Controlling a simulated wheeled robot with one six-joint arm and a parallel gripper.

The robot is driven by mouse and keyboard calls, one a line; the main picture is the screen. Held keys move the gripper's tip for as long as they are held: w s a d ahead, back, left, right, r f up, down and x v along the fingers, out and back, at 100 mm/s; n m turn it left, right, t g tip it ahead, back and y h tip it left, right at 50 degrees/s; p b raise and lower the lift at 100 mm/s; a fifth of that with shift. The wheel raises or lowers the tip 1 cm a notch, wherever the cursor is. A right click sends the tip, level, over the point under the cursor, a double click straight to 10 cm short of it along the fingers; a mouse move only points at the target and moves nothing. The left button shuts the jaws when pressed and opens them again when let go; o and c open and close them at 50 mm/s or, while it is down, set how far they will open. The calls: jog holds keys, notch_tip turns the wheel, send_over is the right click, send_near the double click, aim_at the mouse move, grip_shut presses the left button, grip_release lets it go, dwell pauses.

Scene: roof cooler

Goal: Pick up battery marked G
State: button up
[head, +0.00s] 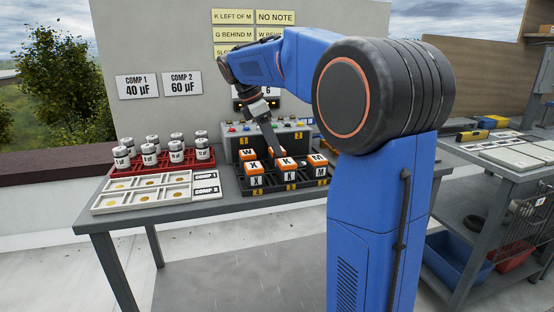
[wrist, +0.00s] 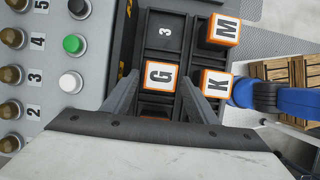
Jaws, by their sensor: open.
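The battery marked G (wrist: 160,75) shows in the wrist view as an orange block with a white top and a black G. It sits in the dark slotted rack (wrist: 165,32). My gripper (wrist: 159,80) is open, with one finger on each side of the G battery; I cannot tell whether they touch it. In the head view my gripper (head: 275,150) reaches down into the rack (head: 290,185), and no G can be made out there. Batteries marked K (wrist: 216,82) and M (wrist: 222,32) stand right of it.
Slot 3 beside G is empty. A control panel (wrist: 72,82) with buttons lies left of the rack. In the head view, a red tray (head: 160,163) of white cylinders and a pale compartment tray (head: 145,198) stand left. Yellow note cards (head: 233,16) hang on the wall.

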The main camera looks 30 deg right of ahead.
jog(key=shift+x, duration=1.85)
jog(key=shift+d, duration=0.1)
jog(key=c, duration=1.1)
jog(key=shift+o, duration=0.2)
jog(key=shift+r, duration=0.1)
jog(key=shift+r, duration=0.1)
